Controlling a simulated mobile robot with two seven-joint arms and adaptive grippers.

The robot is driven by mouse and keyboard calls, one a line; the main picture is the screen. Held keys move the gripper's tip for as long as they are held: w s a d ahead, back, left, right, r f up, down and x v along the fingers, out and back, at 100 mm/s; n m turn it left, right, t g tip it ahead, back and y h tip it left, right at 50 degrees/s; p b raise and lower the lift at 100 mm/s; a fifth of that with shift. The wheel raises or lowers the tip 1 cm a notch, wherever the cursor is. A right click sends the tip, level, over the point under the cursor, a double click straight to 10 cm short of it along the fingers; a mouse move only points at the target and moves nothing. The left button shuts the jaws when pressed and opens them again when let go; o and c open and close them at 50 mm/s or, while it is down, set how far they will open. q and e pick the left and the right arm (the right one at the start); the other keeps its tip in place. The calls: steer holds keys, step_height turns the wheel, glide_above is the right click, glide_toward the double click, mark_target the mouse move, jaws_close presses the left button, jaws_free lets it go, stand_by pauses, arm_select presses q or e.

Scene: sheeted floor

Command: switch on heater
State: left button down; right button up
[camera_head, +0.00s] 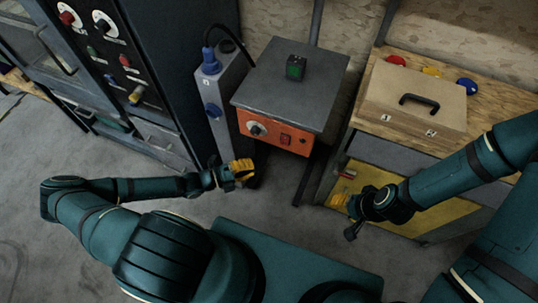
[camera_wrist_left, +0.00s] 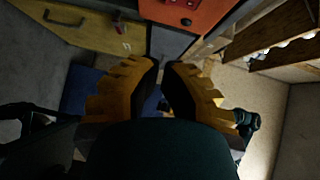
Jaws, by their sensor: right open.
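The heater (camera_head: 290,85) is a box with a flat grey top and an orange front, at the centre of the head view. Its front has a round silver knob (camera_head: 256,128) and a small red switch (camera_head: 286,139). My left gripper (camera_head: 243,170), with yellow fingers, is below and in front of the orange panel, apart from it. In the left wrist view the orange panel (camera_wrist_left: 205,12) is at the top, beyond the fingertips (camera_wrist_left: 163,65). The tips are close together with a narrow gap and nothing visible held. My right gripper (camera_head: 343,203) is open and empty before the workbench.
A dark block with a green face (camera_head: 295,67) sits on the heater top. A grey socket box with a blue plug (camera_head: 210,62) stands left, beside a dark control cabinet (camera_head: 150,50). Right is a wooden workbench (camera_head: 490,95) with a handled case (camera_head: 415,98) and coloured buttons.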

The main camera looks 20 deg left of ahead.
mark_target(285, 140)
arm_select(q)
steer(key=shift+w+a+b+x, duration=0.3)
steer(key=shift+w+b+x, duration=0.05)
steer(key=shift+x, duration=1.75)
steer(key=shift+w+a+b+x, duration=0.3)
steer(key=shift+a+b+x, duration=0.05)
steer(key=shift+x, duration=1.7)
steer(key=shift+w+a+b+x, duration=0.3)
steer(key=shift+w+b+x, duration=0.05)
steer(key=shift+x, duration=1.75)
steer(key=shift+a+f, duration=0.15)
steer(key=shift+f, duration=0.05)
